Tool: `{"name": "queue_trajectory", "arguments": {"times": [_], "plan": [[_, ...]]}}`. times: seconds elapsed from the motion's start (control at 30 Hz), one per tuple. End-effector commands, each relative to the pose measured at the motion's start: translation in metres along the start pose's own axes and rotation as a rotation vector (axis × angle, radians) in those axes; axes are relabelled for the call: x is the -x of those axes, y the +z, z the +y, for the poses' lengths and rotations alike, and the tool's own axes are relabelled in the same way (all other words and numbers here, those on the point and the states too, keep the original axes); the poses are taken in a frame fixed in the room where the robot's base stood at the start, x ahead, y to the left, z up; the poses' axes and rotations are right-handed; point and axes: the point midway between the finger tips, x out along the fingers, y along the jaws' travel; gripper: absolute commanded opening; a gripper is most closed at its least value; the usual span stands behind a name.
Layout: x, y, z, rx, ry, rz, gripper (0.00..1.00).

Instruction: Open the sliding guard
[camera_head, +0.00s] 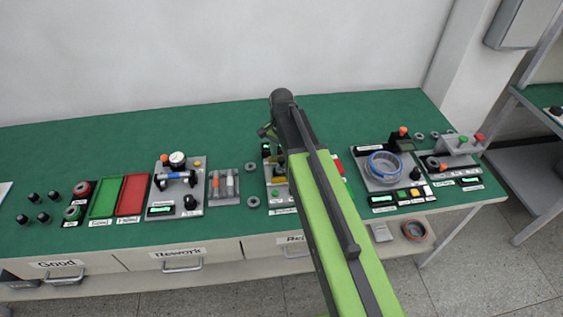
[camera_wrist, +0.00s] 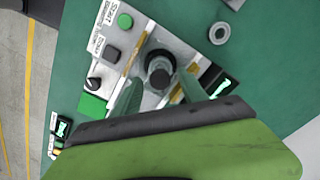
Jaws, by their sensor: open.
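In the wrist view a light grey station plate (camera_wrist: 128,65) carries a round black knob-like part (camera_wrist: 160,68) at its middle. Yellow strips run on both sides of it. I cannot tell for certain which part is the sliding guard, or where it stands along its travel. My gripper (camera_wrist: 158,80) is open, its two grey-green fingers reaching toward the black part, one on each side. I cannot tell whether they touch it.
A grey ring (camera_wrist: 219,33) lies nearby. In the head view, a gauge fixture (camera_head: 178,185) and a blue-ringed station (camera_head: 385,166) stand on the green bench (camera_head: 100,140).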

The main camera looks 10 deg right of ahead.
Motion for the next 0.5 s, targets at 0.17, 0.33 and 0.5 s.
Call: {"name": "queue_trajectory", "arguments": {"times": [0.17, 0.33, 0.5], "plan": [[0.0016, -0.0001, 0.0001, 0.000, 0.000, 0.000, 0.46], [0.0016, -0.0001, 0.0001, 0.000, 0.000, 0.000, 0.24], [0.0015, 0.0000, 0.0001, 0.000, 0.000, 0.000, 0.02]]}}
